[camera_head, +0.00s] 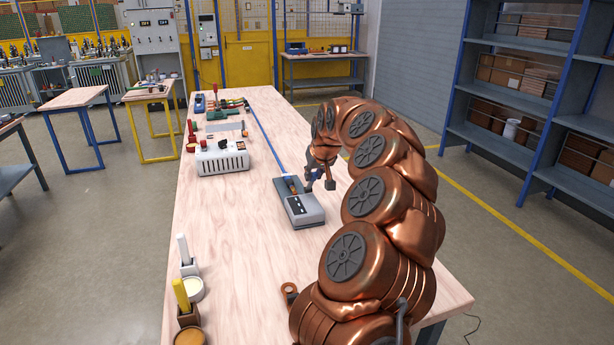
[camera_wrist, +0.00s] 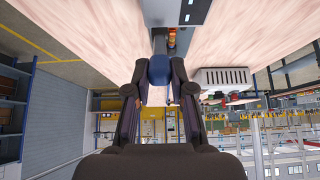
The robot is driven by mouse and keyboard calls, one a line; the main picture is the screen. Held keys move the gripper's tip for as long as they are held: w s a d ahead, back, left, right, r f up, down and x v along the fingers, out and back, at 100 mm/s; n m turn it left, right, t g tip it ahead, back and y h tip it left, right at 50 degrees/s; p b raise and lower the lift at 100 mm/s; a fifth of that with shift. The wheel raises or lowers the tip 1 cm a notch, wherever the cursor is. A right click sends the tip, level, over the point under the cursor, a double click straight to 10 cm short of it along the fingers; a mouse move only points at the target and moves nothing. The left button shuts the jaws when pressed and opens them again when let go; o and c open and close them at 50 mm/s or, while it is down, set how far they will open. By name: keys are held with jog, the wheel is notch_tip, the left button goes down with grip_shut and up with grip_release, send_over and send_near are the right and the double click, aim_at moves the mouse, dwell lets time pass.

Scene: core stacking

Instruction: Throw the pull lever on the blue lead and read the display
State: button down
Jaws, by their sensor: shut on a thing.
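A grey box (camera_head: 309,219) with a dark top panel lies right of the table's middle. The blue lead (camera_head: 266,137) runs along the table from the far end to this box. The display looks like the dark panel (camera_head: 297,206) with light marks; its reading is too small to make out. My gripper (camera_head: 318,176) is low over the box's far end. In the wrist view, my gripper (camera_wrist: 158,82) is shut on a blue handle (camera_wrist: 158,68), which appears to be the pull lever. An orange part (camera_wrist: 171,41) shows just beyond it. The lever's base is mostly hidden.
A pale slotted box (camera_head: 222,160) stands to the left, with a red-handled item (camera_head: 191,136) beside it. Several tools lie at the far end. A yellow-handled brush (camera_head: 181,296) and pots stand at the front left. The table's middle front is clear.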

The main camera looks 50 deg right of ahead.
jog(key=shift+s+f, duration=0.1)
jog(key=shift+f, duration=0.05)
jog(key=shift+s+a+f+b, duration=0.6)
jog(key=shift+s+f+b, duration=0.3)
jog(key=shift+b, duration=0.95)
jog(key=shift+s+a+f+b, duration=0.15)
jog(key=shift+s+f+b, duration=0.15)
jog(key=shift+f+b, duration=0.3)
jog(key=shift+s+a+f+b, duration=0.1)
jog(key=shift+s+f+b, duration=0.2)
jog(key=shift+b, duration=0.45)
jog(key=c, duration=0.9)
grip_release()
jog(key=shift+r, duration=0.15)
